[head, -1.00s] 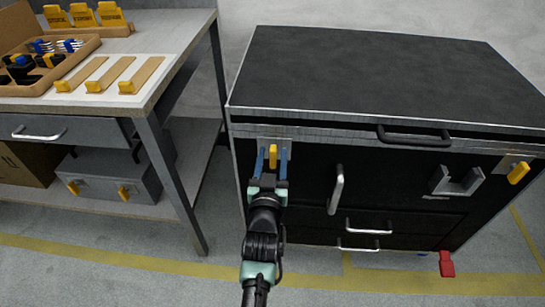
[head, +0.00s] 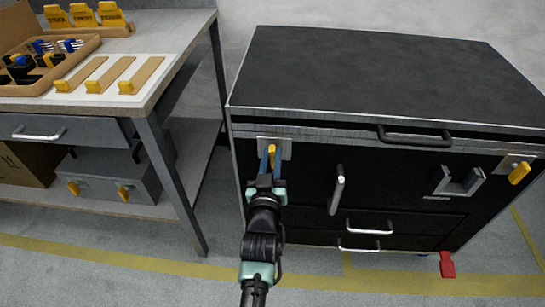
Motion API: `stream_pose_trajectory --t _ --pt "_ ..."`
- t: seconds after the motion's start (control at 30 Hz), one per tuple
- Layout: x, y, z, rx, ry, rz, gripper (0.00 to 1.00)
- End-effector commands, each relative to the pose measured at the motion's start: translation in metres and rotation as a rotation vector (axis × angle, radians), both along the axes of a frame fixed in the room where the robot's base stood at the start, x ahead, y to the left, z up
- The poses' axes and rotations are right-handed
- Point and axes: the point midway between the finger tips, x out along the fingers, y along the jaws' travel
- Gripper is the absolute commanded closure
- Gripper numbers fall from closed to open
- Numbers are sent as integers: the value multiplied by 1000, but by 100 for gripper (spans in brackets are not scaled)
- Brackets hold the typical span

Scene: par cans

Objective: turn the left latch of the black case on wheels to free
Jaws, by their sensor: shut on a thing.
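The black case (head: 380,85) stands on the floor at the right, its lid down. Its left latch is a yellow knob (head: 272,153) on a grey plate (head: 287,147) at the upper left of the front. The knob looks close to upright. My gripper (head: 271,158) is in front of it, its blue fingers shut on the left latch from both sides. The fingers hide part of the knob. The right latch (head: 519,173) is a yellow knob on its own plate, tilted to the right.
A grey workbench (head: 150,105) with a parts tray (head: 75,68) stands at the left. On the case front are a vertical handle (head: 336,190), drawer handles (head: 368,228) and a grey bracket (head: 456,182). A red pedal (head: 447,264) sits low at the right. Floor in front is clear.

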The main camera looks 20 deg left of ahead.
Motion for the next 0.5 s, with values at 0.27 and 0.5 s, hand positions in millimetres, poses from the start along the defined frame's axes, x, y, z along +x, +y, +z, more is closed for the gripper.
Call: stream_pose_trajectory --t 0.27,0.5 --pt "-1 4 -4 -234 -67 0 100" --pt "-2 6 -5 -455 -130 -1 100"
